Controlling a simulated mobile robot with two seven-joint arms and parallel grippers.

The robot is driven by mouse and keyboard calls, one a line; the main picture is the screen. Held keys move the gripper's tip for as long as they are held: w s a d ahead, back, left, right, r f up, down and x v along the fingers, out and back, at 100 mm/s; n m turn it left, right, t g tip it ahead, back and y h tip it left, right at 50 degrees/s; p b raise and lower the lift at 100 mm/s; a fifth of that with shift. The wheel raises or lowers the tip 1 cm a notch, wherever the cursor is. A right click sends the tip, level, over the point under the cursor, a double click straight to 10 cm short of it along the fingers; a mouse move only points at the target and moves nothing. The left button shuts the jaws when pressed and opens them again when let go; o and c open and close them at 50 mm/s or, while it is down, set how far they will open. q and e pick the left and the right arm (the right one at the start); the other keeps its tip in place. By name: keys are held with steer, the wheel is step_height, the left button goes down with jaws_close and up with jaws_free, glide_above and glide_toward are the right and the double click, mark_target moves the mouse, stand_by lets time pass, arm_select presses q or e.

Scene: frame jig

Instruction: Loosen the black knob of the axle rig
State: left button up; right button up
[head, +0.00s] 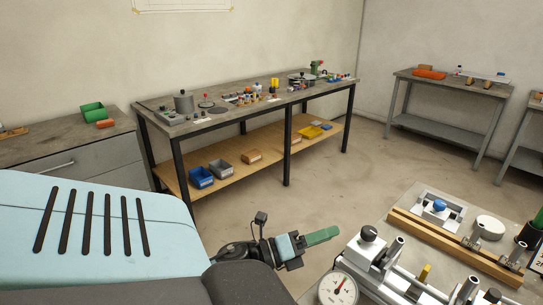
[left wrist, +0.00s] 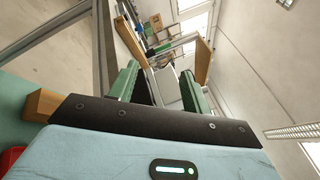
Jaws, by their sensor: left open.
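The axle rig (head: 397,284) is a pale metal assembly on the bench at the lower right of the head view, cut off by the bottom edge. A black knob (head: 369,234) tops a light block at its near left end. A second dark knob (head: 493,296) shows at the bottom edge; I cannot tell which one the task means. My left gripper (head: 325,236) is left of the rig, apart from it, with its green fingers pointing right towards the knob. In the left wrist view its fingers (left wrist: 160,85) are spread with nothing held between them. My right gripper is not in view.
A dial gauge (head: 338,289) stands at the rig's front left. A wooden rail (head: 455,246) runs behind the rig, with a fixture with a blue knob (head: 439,205) beyond. A long workbench (head: 222,121) with bins stands farther back. The floor (head: 330,175) between is clear.

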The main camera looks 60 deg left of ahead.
arm_select(q)
steer(key=s+f+n+g+y, duration=0.8)
steer(key=s+f+n, duration=0.5)
steer(key=f+n, duration=0.5)
steer(key=shift+d+g, duration=0.35)
steer(key=shift+g, duration=0.15)
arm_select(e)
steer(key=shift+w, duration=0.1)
arm_select(q)
steer(key=s+d+f+n+h+p, duration=0.2)
steer(key=s+d+f+n+p, duration=0.1)
steer(key=s+d, duration=0.3)
steer(key=s+d+f+n+g+h+p, duration=0.1)
steer(key=s+d+f+n+h+p, duration=0.2)
steer(key=d, duration=0.7)
steer(key=s+n+p, duration=0.1)
steer(key=s, duration=0.1)
steer(key=shift+s+n, duration=0.3)
steer(key=shift+s, duration=0.05)
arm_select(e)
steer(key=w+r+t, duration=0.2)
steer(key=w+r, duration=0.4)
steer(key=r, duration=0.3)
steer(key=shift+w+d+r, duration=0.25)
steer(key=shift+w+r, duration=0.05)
arm_select(q)
steer(key=shift+r, duration=0.1)
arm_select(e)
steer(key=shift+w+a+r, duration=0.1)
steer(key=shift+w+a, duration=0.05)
